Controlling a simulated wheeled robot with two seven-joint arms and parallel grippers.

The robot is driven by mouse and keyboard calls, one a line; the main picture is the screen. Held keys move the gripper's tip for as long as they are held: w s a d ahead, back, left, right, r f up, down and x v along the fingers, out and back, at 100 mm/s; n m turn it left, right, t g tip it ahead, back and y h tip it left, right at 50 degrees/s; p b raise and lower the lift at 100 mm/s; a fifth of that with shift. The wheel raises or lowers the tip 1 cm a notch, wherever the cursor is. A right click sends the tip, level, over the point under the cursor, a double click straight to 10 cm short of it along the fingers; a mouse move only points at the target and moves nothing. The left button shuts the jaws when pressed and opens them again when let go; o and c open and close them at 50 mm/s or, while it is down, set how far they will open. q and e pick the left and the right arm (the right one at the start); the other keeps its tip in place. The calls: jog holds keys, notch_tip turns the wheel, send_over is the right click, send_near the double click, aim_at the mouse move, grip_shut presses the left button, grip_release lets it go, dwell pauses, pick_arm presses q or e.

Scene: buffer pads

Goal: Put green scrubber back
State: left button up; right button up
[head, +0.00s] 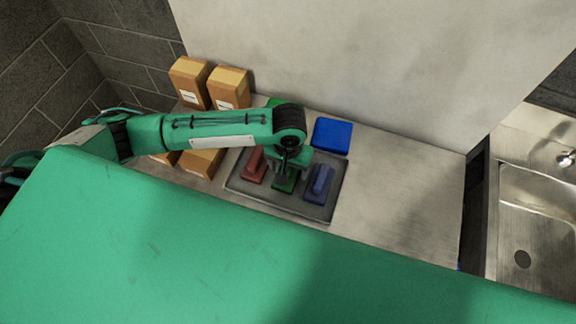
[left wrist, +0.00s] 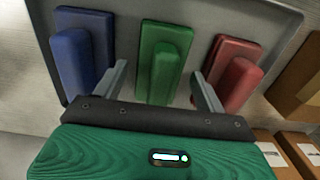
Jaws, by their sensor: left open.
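The green scrubber (head: 284,184) lies in the middle of a grey tray (head: 315,211), between a red scrubber (head: 253,165) and a blue scrubber (head: 320,183). In the left wrist view the green scrubber (left wrist: 163,62) has a raised handle and sits between the blue one (left wrist: 82,55) and the red one (left wrist: 232,72). My left gripper (head: 285,177) is open over the green scrubber. Its two fingers (left wrist: 158,85) show either side of the green scrubber's near end, apart from it as far as I can see. My right gripper is not in view.
A blue block (head: 332,135) stands behind the tray, and a green one (head: 275,102) is mostly hidden by my left arm. Several cardboard boxes (head: 229,88) stand at the left. A sink (head: 540,215) is at the right. The counter (head: 410,185) between tray and sink is clear.

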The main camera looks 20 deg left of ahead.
pick_arm(q)
notch_tip(320, 180, up, 11)
jog(key=shift+w+d+f+b, duration=0.1)
jog(key=shift+f+b, duration=0.1)
jog(key=shift+b, duration=0.7)
jog(key=shift+r, duration=0.75)
jog(key=shift+f, duration=0.1)
